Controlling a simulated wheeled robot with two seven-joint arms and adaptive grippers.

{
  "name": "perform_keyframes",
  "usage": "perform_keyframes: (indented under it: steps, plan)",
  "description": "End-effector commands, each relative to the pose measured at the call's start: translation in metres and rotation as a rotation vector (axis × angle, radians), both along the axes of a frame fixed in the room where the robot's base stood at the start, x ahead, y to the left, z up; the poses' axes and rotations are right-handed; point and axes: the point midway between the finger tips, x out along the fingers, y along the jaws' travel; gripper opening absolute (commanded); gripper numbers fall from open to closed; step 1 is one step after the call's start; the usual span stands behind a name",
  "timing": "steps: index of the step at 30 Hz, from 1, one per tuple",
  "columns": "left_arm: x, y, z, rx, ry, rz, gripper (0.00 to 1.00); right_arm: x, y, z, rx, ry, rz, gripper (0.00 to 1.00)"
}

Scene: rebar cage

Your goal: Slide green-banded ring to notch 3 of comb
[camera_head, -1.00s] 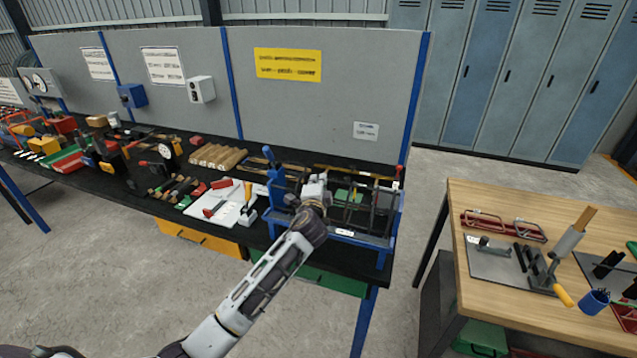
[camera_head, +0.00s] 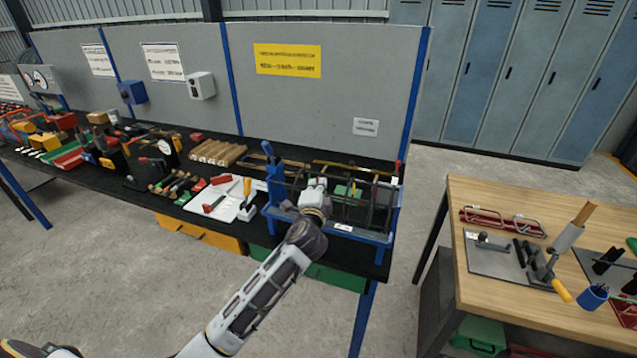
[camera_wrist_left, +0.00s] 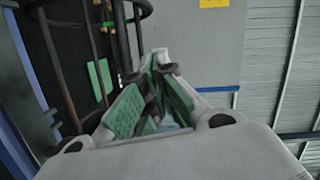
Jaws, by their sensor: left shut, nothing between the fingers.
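The blue rebar rig (camera_head: 370,238) stands at the right end of the black bench. It holds dark bars and several dark rings (camera_head: 370,212). My left gripper (camera_head: 315,184) is inside the left half of the rig, among the bars. In the left wrist view its green-padded fingers (camera_wrist_left: 153,92) are shut with nothing between them. A dark ring (camera_wrist_left: 55,75) curves around bars to the left of the fingers, apart from them. A green patch (camera_wrist_left: 99,80) shows behind the bars; I cannot tell whether it is the ring's band. The comb's notches are too small to make out.
A blue upright clamp (camera_head: 273,178) stands at the rig's left end, close to my arm. A white sheet with tools (camera_head: 222,200) lies to its left. A grey panel (camera_head: 310,110) closes off the back. A wooden table (camera_head: 480,195) stands apart at right.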

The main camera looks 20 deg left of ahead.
Motion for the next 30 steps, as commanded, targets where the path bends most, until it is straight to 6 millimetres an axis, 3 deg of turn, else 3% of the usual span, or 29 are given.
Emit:
perform_keyframes:
  steps: [12, 26, 30]
  plan:
    - [-0.038, -0.008, 0.001, 0.000, 0.001, -0.001, 0.00, 0.000, -0.004, -0.006, -0.004, -0.001, 0.000, 0.00]
    - [-0.044, -0.009, 0.002, 0.000, 0.000, -0.001, 0.00, 0.001, -0.005, -0.006, -0.005, -0.001, 0.000, 0.00]
    - [-0.043, -0.008, 0.003, 0.003, -0.004, -0.002, 0.18, 0.001, -0.005, -0.007, -0.005, -0.001, 0.000, 0.00]
